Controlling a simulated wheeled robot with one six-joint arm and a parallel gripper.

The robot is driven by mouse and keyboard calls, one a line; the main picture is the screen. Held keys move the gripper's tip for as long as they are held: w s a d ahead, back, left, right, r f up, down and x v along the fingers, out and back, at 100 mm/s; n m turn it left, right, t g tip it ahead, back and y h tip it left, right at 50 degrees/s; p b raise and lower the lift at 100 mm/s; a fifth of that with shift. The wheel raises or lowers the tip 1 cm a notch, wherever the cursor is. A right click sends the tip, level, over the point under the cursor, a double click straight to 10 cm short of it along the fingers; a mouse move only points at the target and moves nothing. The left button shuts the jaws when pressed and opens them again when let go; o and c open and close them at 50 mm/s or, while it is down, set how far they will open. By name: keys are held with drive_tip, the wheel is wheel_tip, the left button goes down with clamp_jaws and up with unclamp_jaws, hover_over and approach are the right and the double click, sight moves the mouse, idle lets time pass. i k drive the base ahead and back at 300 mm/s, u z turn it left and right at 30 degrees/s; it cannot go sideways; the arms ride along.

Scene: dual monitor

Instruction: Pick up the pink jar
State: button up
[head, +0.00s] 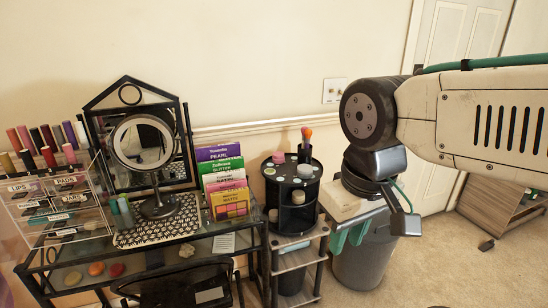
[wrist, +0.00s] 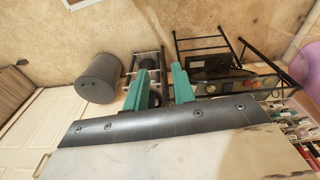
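A small pink jar (head: 278,157) stands on top of the black round organizer (head: 292,187), at its back left, beside white and pale green round items. My gripper (head: 347,243) hangs to the right of the organizer, over the grey bin, with its green fingers pointing down and left. The wrist view shows the two green fingers (wrist: 160,88) apart, with nothing between them. I cannot make out the pink jar in the wrist view.
The organizer stands on a slatted rack (head: 300,262) between the glass vanity table (head: 190,248) and the grey bin (head: 366,255). A cup with brushes (head: 305,150) rises at the organizer's back. A round mirror (head: 143,145) and colorful palettes (head: 224,180) stand on the table.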

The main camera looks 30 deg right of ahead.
sight(279, 159)
drive_tip(key=z, duration=1.5)
drive_tip(key=i, duration=1.9)
drive_tip(key=u, duration=2.45)
